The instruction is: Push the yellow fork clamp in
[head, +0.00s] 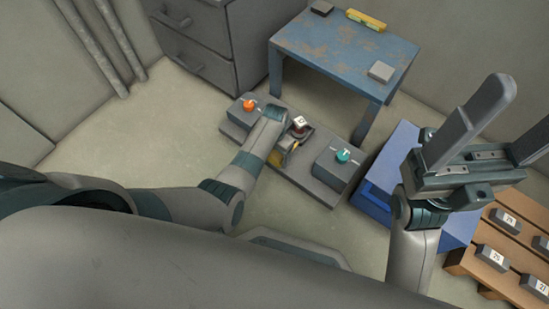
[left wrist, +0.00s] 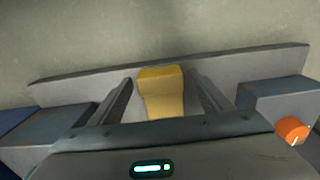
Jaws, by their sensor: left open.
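The yellow fork clamp (head: 279,158) shows on the grey fixture base (head: 311,186), partly hidden by my left arm and gripper in the head view. In the left wrist view the yellow clamp (left wrist: 161,92) appears as a block between the two fingers. My left gripper (left wrist: 162,82) is open, one finger on each side of the clamp, with a visible gap on both sides. I cannot tell whether it touches the clamp. A part with a white-labelled top (head: 300,122) stands on the base beside it. My right gripper (head: 516,112) is raised at the right, open and empty.
An orange knob (head: 249,105) and a teal knob (head: 343,155) sit on grey blocks at the two ends of the base. A worn blue table (head: 335,48) stands behind. A blue box (head: 380,190) and a wooden rack (head: 470,265) with labelled grey blocks are at right.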

